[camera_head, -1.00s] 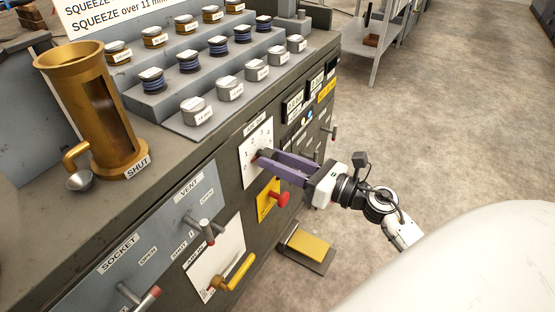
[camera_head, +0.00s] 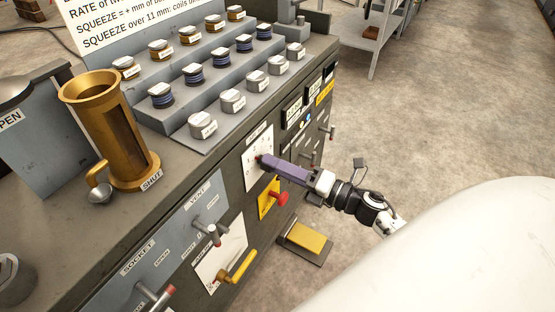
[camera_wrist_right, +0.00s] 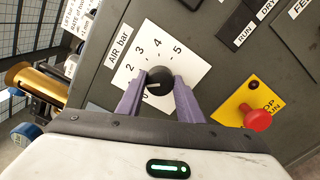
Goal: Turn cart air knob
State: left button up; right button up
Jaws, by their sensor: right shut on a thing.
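The AIR bar knob is a round black knob (camera_wrist_right: 159,79) on a white dial plate (camera_wrist_right: 185,68) numbered up to 5. A short white mark shows on the knob's lower left, pointing left toward the low numbers; the exact reading is unclear. My right gripper (camera_wrist_right: 160,85) has its purple fingers on either side of the knob, shut on it. In the head view the right gripper (camera_head: 264,160) reaches the dial plate (camera_head: 258,143) on the cart's front, its fingers seen nearly edge-on, hiding most of the knob. My left gripper is not in view.
A red push button (camera_wrist_right: 257,119) on a yellow plate sits close by the right gripper. Valve handles (camera_head: 208,231) and a yellow handle (camera_head: 243,265) stick out of the front panel. A brass cylinder (camera_head: 110,130) and stepped rows of spools stand on top.

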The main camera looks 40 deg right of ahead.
jog(key=m+p, duration=0.2)
jog(key=m, duration=0.2)
dwell(0.3)
jog(key=shift+m, duration=0.3)
jog(key=o, duration=1.1)
jog(key=shift+c, duration=0.2)
jog(key=v, duration=1)
jog(key=shift+s, duration=0.15)
